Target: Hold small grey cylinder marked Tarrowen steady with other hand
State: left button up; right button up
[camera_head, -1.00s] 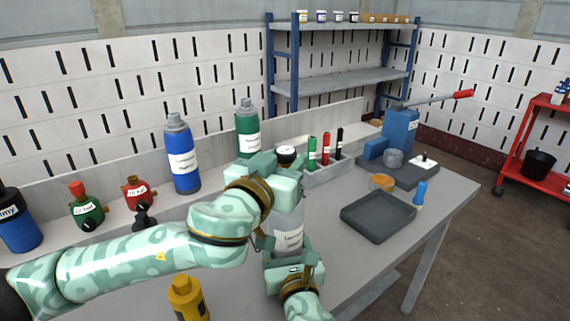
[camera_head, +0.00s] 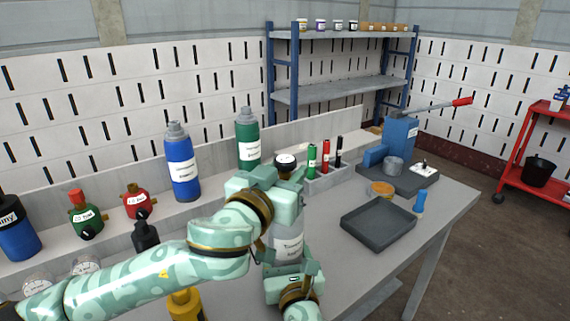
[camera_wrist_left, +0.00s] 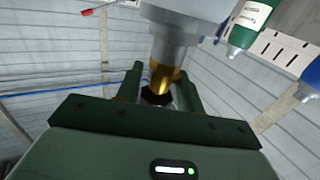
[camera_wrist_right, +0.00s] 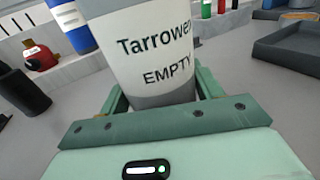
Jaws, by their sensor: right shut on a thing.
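The small grey cylinder (camera_head: 288,240) stands upright at the near side of the bench, its white label partly covered by my grippers. In the right wrist view the cylinder (camera_wrist_right: 150,60) shows its label, "Tarrowen EMPTY". My right gripper (camera_head: 292,268) is shut on the cylinder's lower body, a finger on each side. My left gripper (camera_head: 282,198) is at the cylinder's top. In the left wrist view its fingers (camera_wrist_left: 160,88) are apart, on either side of a brass valve (camera_wrist_left: 165,72) with a dark tip. Whether a finger touches the valve is hard to see.
A dark tray (camera_head: 378,225) lies right of the cylinder. A pen holder (camera_head: 328,178), a green bottle (camera_head: 248,138) and a blue bottle (camera_head: 181,165) stand behind. A yellow bottle (camera_head: 185,305) stands in front, partly behind my left arm. Bare bench lies between cylinder and tray.

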dwell(0.8)
pick_arm(q)
grip_shut()
grip_release()
jog(key=shift+r, duration=1.2)
jog(key=shift+f, duration=0.1)
jog(key=shift+f, duration=1.15)
